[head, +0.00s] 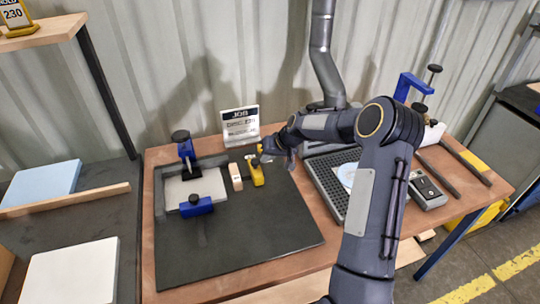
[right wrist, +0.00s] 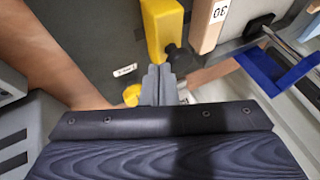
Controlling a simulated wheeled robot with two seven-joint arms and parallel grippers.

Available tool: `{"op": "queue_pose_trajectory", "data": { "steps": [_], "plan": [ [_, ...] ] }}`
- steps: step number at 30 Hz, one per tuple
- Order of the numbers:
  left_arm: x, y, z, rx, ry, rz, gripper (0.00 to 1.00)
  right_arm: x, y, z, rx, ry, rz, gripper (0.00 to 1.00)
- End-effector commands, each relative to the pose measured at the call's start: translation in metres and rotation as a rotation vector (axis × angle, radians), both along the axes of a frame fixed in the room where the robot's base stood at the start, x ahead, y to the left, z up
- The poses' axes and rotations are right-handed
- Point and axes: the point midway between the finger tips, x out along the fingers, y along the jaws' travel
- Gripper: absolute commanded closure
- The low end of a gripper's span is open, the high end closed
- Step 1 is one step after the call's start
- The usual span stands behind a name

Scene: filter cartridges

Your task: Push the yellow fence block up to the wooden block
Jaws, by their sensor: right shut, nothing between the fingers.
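The yellow fence block (head: 257,175) stands on the dark mat (head: 250,225), just right of the wooden block (head: 235,177). A narrow gap shows between them. In the right wrist view, the yellow block (right wrist: 162,28) has a black knob at its near end, and the wooden block (right wrist: 207,25) bears the number 30. My right gripper (head: 266,154) is at the yellow block's far end in the head view. In the right wrist view its fingers (right wrist: 157,72) are shut and empty, with tips close to the yellow block; I cannot tell whether they touch. My left gripper is out of view.
Left of the wooden block, a pale plate (head: 180,190) lies between blue clamps (head: 197,207). A sign (head: 240,125) stands behind. A dark perforated tray (head: 328,185) lies to the right, partly behind my arm. The mat's front is clear.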

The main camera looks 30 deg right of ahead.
Motion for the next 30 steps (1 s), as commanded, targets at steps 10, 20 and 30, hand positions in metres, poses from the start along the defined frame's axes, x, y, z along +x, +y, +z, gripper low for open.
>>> {"op": "queue_pose_trajectory", "data": {
  "steps": [10, 20, 30],
  "plan": [
    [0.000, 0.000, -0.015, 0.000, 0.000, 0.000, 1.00, 0.008, 0.032, -0.003, -0.001, -0.003, 0.008, 1.00],
    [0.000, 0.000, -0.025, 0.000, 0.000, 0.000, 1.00, 0.019, 0.078, 0.000, 0.001, -0.001, 0.002, 1.00],
    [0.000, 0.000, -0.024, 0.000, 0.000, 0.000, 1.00, 0.018, 0.080, 0.000, 0.005, 0.000, 0.005, 1.00]
  ]
}}
